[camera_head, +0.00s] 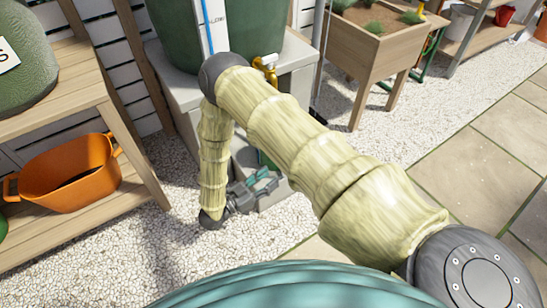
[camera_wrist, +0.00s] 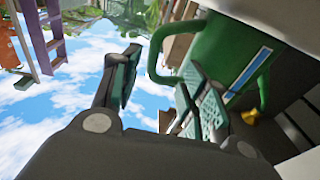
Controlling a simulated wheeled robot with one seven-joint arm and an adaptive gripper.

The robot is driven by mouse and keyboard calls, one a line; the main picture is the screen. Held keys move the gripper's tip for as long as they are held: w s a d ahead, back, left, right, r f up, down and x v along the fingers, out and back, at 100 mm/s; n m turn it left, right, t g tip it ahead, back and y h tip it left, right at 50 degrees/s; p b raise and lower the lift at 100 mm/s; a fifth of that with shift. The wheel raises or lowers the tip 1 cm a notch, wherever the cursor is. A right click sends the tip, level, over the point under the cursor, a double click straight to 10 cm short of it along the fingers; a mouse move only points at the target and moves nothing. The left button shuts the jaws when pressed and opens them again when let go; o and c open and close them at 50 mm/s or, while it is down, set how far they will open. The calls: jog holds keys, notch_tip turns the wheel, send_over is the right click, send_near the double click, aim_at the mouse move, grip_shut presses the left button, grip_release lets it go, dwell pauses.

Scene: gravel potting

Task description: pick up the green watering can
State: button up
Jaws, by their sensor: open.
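The green watering can (camera_wrist: 212,48) fills the upper right of the wrist view, tilted in the picture. Its curved green handle (camera_wrist: 158,52) reaches out toward the gap between my fingertips. In the head view my arm hides nearly all of the can; only a sliver of green (camera_head: 265,160) shows beside the arm. My gripper (camera_wrist: 160,85) is open, one finger on each side of the gap. I cannot tell whether a finger touches the can. In the head view my gripper (camera_head: 262,186) hangs low, in front of the grey stand.
A large green barrel (camera_head: 166,30) stands on the grey stand (camera_head: 187,97). A wooden shelf with an orange tub (camera_head: 68,172) is at left. A wooden planter (camera_head: 368,47) stands behind at right. Gravel (camera_head: 120,250) and paving (camera_head: 470,165) are open.

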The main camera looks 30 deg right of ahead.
jog(key=shift+m+g+h, duration=0.4)
jog(key=shift+g, duration=0.1)
jog(key=d+b, duration=0.3)
jog(key=d, duration=0.1)
jog(key=d+b, duration=0.3)
jog(key=d, duration=0.2)
jog(key=shift+w+d+r, duration=0.1)
jog(key=shift+w+r, duration=0.05)
jog(key=shift+w, duration=0.05)
jog(key=shift+d+r, duration=0.2)
jog(key=shift+d, duration=0.2)
grip_shut()
jog(key=shift+w+r, duration=0.1)
